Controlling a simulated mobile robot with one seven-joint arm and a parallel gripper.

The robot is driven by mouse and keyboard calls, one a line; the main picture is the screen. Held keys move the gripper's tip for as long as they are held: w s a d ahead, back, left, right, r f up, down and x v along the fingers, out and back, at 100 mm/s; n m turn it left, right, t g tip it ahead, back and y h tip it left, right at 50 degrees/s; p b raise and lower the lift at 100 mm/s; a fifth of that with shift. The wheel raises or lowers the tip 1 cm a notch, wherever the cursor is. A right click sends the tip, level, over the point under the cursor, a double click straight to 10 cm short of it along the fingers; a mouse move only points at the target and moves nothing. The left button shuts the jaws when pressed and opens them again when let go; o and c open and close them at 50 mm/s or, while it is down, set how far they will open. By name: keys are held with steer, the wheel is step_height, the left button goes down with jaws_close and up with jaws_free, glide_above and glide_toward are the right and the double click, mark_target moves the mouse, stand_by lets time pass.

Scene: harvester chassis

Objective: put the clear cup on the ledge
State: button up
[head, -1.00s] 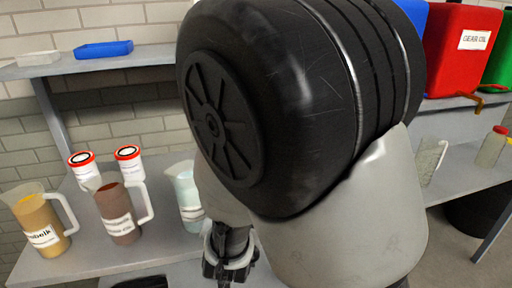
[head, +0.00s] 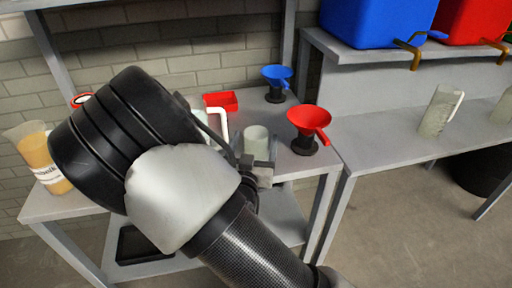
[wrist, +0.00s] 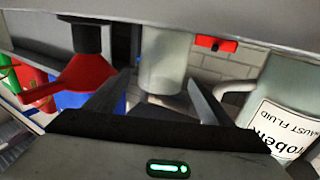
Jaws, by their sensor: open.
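The clear cup (head: 256,142) is a pale, see-through, roughly cylindrical cup standing upright on the grey table between the red funnel and a white-handled pitcher. It also shows in the wrist view (wrist: 165,58), which looks upside down. My gripper (head: 262,172) is low at the cup's near side, partly hidden by my own wrist. In the wrist view my gripper (wrist: 162,82) is open, with one finger to each side of the cup; I cannot tell whether they touch it. A grey shelf edge (head: 28,5) shows at the top left; I cannot tell if this is the ledge.
A red funnel (head: 308,122) on a black stand is close right of the cup. A labelled fluid pitcher (wrist: 283,108) is close beside the gripper. A pitcher of amber liquid (head: 38,152) stands far left.

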mark_target(258, 129)
steer(key=shift+w+d+b, duration=0.2)
steer(key=shift+w, duration=1.55)
steer(key=shift+w+d+b, duration=0.15)
steer(key=shift+w+b, duration=0.05)
steer(key=shift+w, duration=1.5)
steer(key=c, duration=1.2)
